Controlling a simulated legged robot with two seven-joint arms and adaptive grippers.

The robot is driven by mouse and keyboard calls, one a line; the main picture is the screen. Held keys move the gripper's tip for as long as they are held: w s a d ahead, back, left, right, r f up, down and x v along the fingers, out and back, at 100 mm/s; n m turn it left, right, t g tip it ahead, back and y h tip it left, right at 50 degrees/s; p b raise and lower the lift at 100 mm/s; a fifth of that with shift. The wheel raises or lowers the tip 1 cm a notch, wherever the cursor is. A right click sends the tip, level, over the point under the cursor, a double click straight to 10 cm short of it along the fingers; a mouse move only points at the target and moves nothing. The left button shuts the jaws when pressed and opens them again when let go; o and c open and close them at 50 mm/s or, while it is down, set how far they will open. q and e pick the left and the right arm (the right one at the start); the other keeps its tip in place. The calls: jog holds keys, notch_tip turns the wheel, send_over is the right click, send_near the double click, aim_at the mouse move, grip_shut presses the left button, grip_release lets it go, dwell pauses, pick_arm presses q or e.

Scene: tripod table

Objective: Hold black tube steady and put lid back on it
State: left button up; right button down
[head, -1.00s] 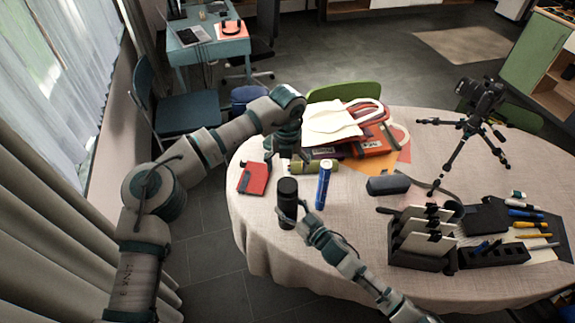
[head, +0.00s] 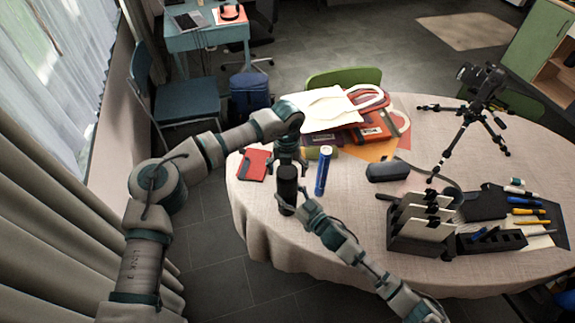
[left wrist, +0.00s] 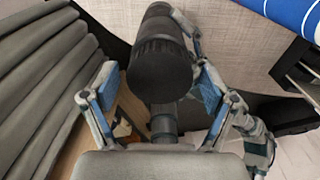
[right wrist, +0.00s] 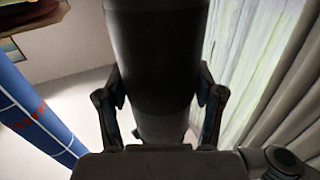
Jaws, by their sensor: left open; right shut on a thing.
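The black tube (head: 287,192) stands upright near the front left edge of the table. My right gripper (head: 297,207) is shut on the side of the tube. In the right wrist view the dark tube (right wrist: 157,55) runs up between the fingers. My left gripper (head: 288,165) is open just over the tube's top. In the left wrist view a ribbed black lid (left wrist: 160,68) caps the tube's near end, between the open fingers and apart from their pads. I cannot tell how firmly it sits.
A blue cylinder (head: 323,171) stands close to the right of the tube. A bag and books (head: 345,115) lie behind. A black organizer (head: 422,232) and a tripod with a camera (head: 468,125) are on the right.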

pick_arm(q)
jog(key=c, duration=1.2)
jog(key=m, duration=1.1)
jog(key=shift+m, duration=0.4)
jog(key=o, duration=1.3)
jog(key=shift+c, duration=0.2)
jog(key=shift+r, duration=0.1)
jog(key=shift+r, duration=2.15)
